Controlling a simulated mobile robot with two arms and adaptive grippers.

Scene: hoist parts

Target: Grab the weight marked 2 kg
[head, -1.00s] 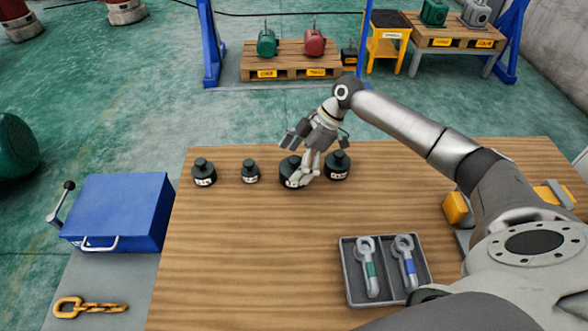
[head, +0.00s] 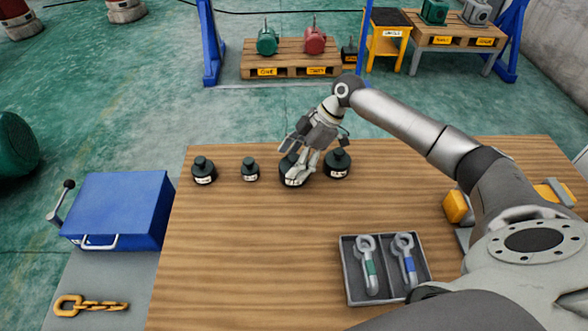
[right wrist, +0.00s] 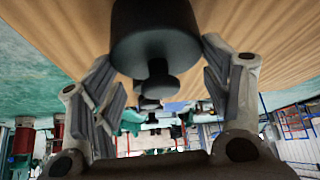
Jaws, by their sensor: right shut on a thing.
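Black weights with knobs on top and white labels stand in a row on the wooden table (head: 240,235). My right gripper (head: 298,163) is shut on the third weight from the left (head: 288,178), which stands at table height. In the right wrist view this weight (right wrist: 157,38) fills the space between the two fingers. The others are the far-left weight (head: 204,174), a smaller weight (head: 250,171) and the right-hand weight (head: 337,166), close beside the gripper. The label figures are too small to read, so I cannot tell which is 2 kg. My left gripper is out of view.
A grey tray (head: 349,283) with two shackles, one green-marked and one blue-marked, lies at the table's front. A blue box (head: 118,205) and a yellow chain (head: 90,305) are at the left. A yellow object (head: 456,208) lies at the right. The table's front left is clear.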

